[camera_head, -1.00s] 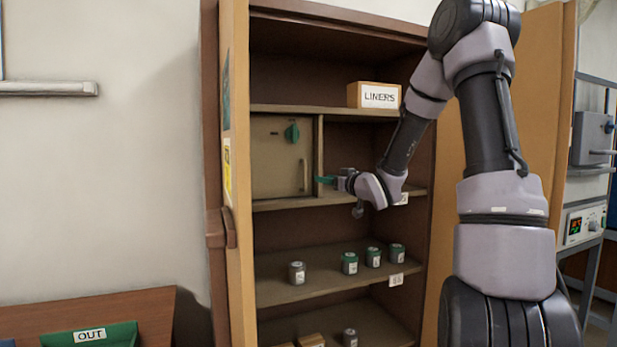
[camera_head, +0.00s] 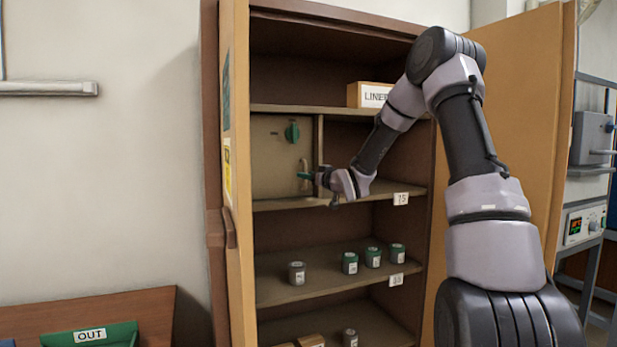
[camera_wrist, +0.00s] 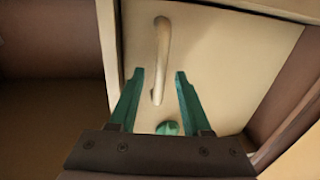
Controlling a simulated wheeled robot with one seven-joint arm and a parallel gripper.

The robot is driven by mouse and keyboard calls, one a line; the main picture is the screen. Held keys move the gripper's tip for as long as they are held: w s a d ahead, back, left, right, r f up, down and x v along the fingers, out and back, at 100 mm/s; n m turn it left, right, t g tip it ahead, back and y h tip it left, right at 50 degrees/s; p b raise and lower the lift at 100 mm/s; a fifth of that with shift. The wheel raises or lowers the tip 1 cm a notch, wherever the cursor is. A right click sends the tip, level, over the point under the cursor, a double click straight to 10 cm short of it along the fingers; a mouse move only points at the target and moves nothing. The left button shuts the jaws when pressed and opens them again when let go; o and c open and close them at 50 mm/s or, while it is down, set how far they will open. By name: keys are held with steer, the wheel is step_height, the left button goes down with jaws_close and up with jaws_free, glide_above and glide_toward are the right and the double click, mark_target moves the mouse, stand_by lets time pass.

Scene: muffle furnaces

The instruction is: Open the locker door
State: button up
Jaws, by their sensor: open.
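The locker door (camera_head: 268,160) is a beige panel in the left part of the cabinet, and it looks shut. It carries a green knob (camera_head: 292,131) near its top and a pale upright bar handle (camera_head: 304,168) near its right edge. In the wrist view the handle (camera_wrist: 161,60) lies between the two green fingertips of my gripper (camera_wrist: 158,75), with a gap on each side. The green knob (camera_wrist: 168,128) shows lower, between the fingers. My gripper (camera_head: 306,175) is open at the handle in the head view, where it partly covers the handle.
The cabinet's tan doors stand open at left (camera_head: 238,180) and right (camera_head: 510,110). A LINERS box (camera_head: 368,94) sits on the shelf above right. Several small jars (camera_head: 349,263) stand on a lower shelf. A green OUT tray (camera_head: 92,335) is at bottom left.

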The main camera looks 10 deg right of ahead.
jaws_close()
stand_by(1.3)
